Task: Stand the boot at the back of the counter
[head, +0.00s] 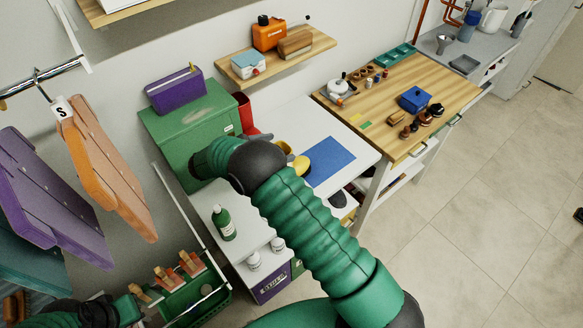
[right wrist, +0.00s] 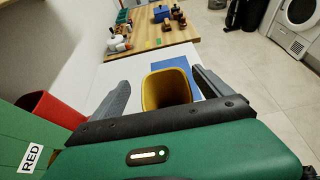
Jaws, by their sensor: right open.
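A yellow boot (right wrist: 166,88), seen from above with its open top facing up, stands between the fingers of my right gripper (right wrist: 160,80) in the right wrist view. The gripper is open, one finger at each side of the boot's top; I cannot tell whether they touch it. In the head view, parts of the yellow boot (head: 301,164) show past my right arm, which hides the rest and most of that gripper. The white counter (head: 285,120) lies under it. My left gripper (head: 98,314) is at the bottom left; its fingers are not clear.
A red item (head: 244,112) stands beside a green cabinet (head: 192,125) at the counter's back left. A blue mat (head: 328,160) lies on the counter, right of the boot. A green bottle (head: 223,222) stands nearer. The wooden worktop (head: 385,118) holds several small items.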

